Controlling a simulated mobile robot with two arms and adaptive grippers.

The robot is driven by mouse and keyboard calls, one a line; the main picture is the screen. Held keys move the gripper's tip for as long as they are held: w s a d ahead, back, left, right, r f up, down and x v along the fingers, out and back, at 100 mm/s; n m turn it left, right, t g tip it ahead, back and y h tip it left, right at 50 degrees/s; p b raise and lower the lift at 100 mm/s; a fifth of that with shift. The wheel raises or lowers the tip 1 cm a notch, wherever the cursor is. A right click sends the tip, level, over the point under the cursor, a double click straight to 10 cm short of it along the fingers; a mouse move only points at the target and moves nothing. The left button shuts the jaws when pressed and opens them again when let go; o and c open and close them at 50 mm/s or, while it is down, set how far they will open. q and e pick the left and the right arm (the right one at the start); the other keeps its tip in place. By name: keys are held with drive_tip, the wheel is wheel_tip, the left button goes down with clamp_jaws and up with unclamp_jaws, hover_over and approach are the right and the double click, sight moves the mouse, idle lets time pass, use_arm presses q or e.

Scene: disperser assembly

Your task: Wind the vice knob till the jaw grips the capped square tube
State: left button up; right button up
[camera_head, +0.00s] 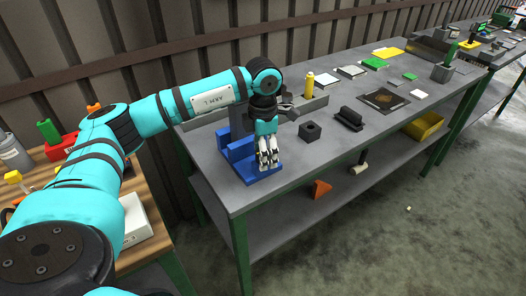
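The blue vice (231,150) stands at the near left end of the grey workbench. My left gripper (268,163) points down over the vice's front right part, with its pale fingers close together. I cannot tell whether they are open, shut or on the knob. The gripper and wrist hide part of the vice, and I cannot make out the knob. A grey upright piece (237,122) rises at the back of the vice; it may be the square tube, but its cap is not clear. The gap between jaw and tube is too small to tell. My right gripper is not in view.
On the workbench (300,165), right of the vice, are a dark block with a hole (310,131), a black part (349,118) and a dark square plate (384,100). A yellow bottle (309,85) stands behind. A wooden table (150,245) with parts is at left.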

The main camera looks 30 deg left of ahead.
use_arm(q)
wheel_tip(320, 180, up, 12)
idle(0.6)
drive_tip(key=shift+d, duration=0.1)
